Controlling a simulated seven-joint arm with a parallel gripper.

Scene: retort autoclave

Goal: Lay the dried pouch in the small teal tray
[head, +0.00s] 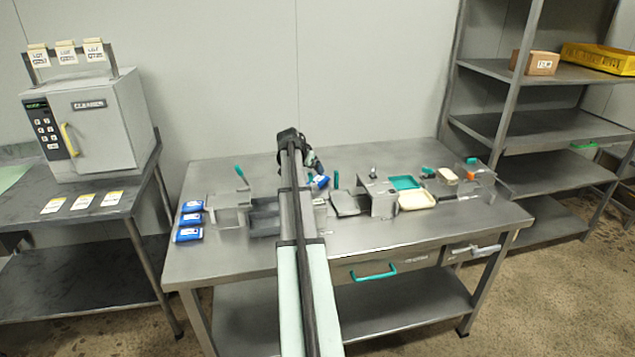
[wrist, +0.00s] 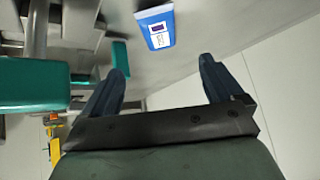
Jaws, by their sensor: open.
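A blue and white pouch (head: 321,181) lies on the steel table just beyond my arm in the head view. It also shows in the wrist view (wrist: 156,27), lying ahead of the fingertips and apart from them. My gripper (wrist: 163,68) is open and empty, with its two dark fingers spread. In the head view my arm partly hides my gripper (head: 314,163). The small teal tray (head: 405,182) lies on the table to the right of the pouch, beyond a cream tray. I cannot tell whether the pouch is dry.
Grey metal fixtures (head: 383,196) stand between my arm and the cream tray (head: 417,200). Large teal shapes (wrist: 35,84) sit at the left of the wrist view.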

